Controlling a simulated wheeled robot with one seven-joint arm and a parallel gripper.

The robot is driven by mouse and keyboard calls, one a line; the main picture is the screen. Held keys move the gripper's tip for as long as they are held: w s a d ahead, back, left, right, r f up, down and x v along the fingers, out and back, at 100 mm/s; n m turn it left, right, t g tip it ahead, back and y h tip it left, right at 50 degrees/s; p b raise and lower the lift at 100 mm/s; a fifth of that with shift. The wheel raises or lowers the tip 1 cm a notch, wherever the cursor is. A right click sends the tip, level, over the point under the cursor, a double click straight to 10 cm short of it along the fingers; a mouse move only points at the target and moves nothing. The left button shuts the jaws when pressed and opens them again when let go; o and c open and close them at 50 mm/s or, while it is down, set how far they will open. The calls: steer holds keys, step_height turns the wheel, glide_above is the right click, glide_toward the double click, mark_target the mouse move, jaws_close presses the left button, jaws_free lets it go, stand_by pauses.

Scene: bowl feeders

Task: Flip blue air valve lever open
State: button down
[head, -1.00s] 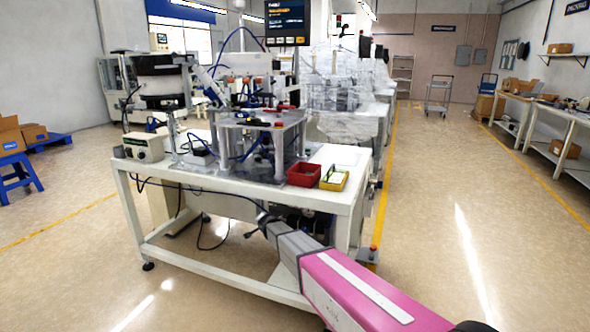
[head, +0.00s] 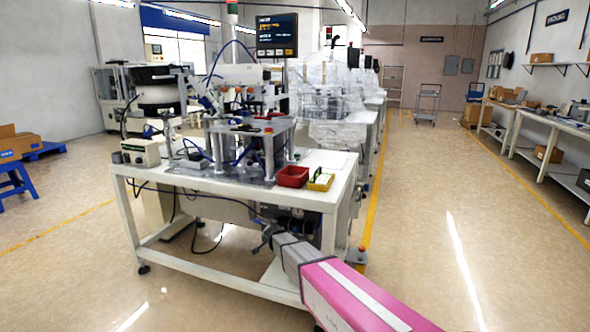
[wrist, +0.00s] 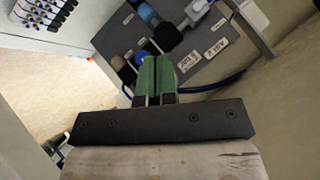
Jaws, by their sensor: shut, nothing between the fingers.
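My gripper (wrist: 155,80) has green fingertips pressed together with nothing between them. In the head view my gripper (head: 268,232) is low, under the right front part of the white workbench (head: 235,190). In the wrist view a grey panel (wrist: 203,68) with white labels lies just beyond the fingertips. A rounded blue part (wrist: 148,14) shows above the fingertips, with dark round parts near it. Another small blue part (wrist: 138,58) sits just left of the fingertips, partly hidden by them. I cannot tell which blue part is the valve lever, nor whether the fingertips touch anything.
A blue hose (wrist: 212,86) runs right of the fingertips, below a white fitting (wrist: 254,14). A valve row (wrist: 42,12) is at upper left. A red bin (head: 292,177) and yellow bin (head: 320,182) stand on the bench.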

steer(key=s+d+r+n+g, duration=0.1)
steer(key=s+d+n+g, duration=0.2)
steer(key=s+d, duration=1.1)
steer(key=s+d+r+n+g+h, duration=0.1)
steer(key=s+d+n+g, duration=0.3)
steer(key=s+d, duration=1.1)
steer(key=s+g, duration=0.3)
steer(key=s, duration=0.2)
steer(key=shift+s+d, duration=0.25)
steer(key=shift+s, duration=0.05)
